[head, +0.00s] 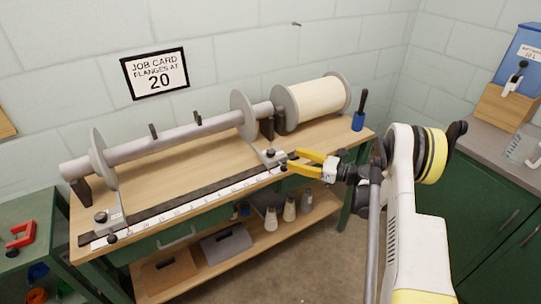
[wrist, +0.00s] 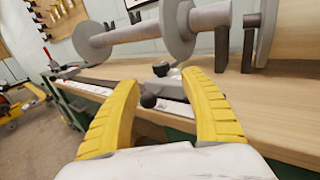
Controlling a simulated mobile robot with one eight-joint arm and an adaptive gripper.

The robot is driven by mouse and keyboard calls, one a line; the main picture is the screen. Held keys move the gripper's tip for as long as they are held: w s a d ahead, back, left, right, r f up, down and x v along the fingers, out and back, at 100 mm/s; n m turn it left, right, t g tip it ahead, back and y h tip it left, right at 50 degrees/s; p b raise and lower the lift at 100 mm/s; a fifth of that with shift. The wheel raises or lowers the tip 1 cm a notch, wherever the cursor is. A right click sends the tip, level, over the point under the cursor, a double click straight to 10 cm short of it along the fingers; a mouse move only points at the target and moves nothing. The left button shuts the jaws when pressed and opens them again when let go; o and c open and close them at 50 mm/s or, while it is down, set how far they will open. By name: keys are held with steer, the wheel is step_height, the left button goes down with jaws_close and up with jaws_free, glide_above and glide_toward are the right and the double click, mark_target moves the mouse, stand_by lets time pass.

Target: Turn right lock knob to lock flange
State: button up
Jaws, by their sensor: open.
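The right flange (head: 242,115) is a grey disc on the long horizontal beam. Its foot bracket (head: 262,153) reaches to the front rail and carries a dark knob on top (head: 270,153). A black ball knob (wrist: 148,101) sticks out at the bracket's front, and the top knob (wrist: 161,68) shows behind it in the wrist view. I cannot tell which is the lock knob. My gripper (head: 290,160) has two yellow fingers, open and empty. In the wrist view the ball knob lies between the fingers (wrist: 160,80), nearer the left one. Contact is not clear.
The left flange (head: 98,155) has a similar bracket with knobs. A white scale (head: 180,199) runs along the bench front (head: 170,172).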

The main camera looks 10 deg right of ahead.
mark_target(270, 151)
steer(key=b+x, duration=0.3)
steer(key=x, duration=0.6)
steer(key=shift+w+a, duration=0.25)
steer(key=shift+w, duration=0.05)
jaws_close()
